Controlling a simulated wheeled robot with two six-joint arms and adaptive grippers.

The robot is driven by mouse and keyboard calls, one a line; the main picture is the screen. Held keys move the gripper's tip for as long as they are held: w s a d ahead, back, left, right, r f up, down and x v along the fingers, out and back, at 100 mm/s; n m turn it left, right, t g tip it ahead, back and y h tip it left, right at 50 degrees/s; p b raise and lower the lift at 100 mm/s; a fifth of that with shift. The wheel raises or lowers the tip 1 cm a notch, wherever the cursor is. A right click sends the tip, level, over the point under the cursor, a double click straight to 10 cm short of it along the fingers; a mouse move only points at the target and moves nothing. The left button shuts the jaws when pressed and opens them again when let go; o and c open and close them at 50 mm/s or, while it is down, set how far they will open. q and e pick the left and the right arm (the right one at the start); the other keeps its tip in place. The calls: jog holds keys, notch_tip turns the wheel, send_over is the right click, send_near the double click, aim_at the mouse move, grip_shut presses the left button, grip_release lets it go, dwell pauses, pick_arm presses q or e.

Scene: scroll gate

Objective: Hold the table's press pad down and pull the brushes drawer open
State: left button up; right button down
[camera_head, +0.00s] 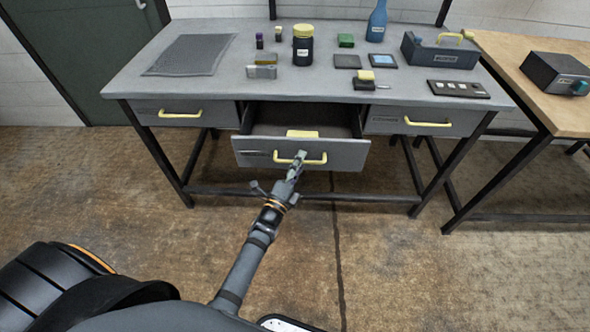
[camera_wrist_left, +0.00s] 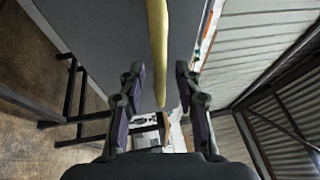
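The middle drawer (camera_head: 345,158) of the grey table stands pulled out, with its inside showing. Its label is too small to read, so I cannot tell if it is the brushes drawer. My left gripper (camera_head: 298,160) is at its yellow bar handle (camera_head: 316,162). In the left wrist view the handle (camera_wrist_left: 158,50) runs between the two fingers (camera_wrist_left: 160,72), with a gap on both sides. A small block with a yellow top (camera_head: 365,75) sits on the table top; I cannot tell whether it is the press pad. My right gripper is not in view.
A yellow item (camera_head: 302,133) lies in the open drawer. Closed drawers flank it, left (camera_head: 200,112) and right (camera_head: 440,122). The table top holds a jar (camera_head: 302,50), a blue bottle (camera_head: 377,22), a toolbox (camera_head: 440,55) and a dark mat (camera_head: 190,55). A wooden bench stands at right.

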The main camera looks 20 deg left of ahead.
pick_arm(q)
jog(key=v, duration=1.1)
jog(key=shift+s, duration=0.3)
jog(key=shift+f, duration=0.1)
jog(key=s+a+f+n+g+y+p, duration=0.1)
jog(key=s+f+n+g+p, duration=0.15)
jog(key=f, duration=0.55)
jog(key=s+a+f+n+g+p, duration=0.2)
jog(key=s+f+n+g, duration=0.15)
jog(key=f, duration=0.45)
jog(key=s+a+f+n+g+y+p, duration=0.1)
jog(key=s+f+n+g+p, duration=0.2)
jog(key=f, duration=0.4)
jog(key=s+a+f+n+g+p, duration=0.1)
jog(key=s+a+f+n+g, duration=0.1)
jog(key=s, duration=0.6)
jog(key=s+a+f+n+g+p, duration=0.1)
jog(key=s+f+n+g, duration=0.3)
jog(key=s, duration=0.4)
jog(key=s+a+f+n+g+y+p, duration=0.1)
jog(key=s+a+f+n+g, duration=0.2)
jog(key=s, duration=0.6)
notch_tip(320, 180, down, 4)
jog(key=shift+a+r+n+g, duration=0.2)
jog(key=shift+r+n+g, duration=0.1)
jog(key=shift+n, duration=0.7)
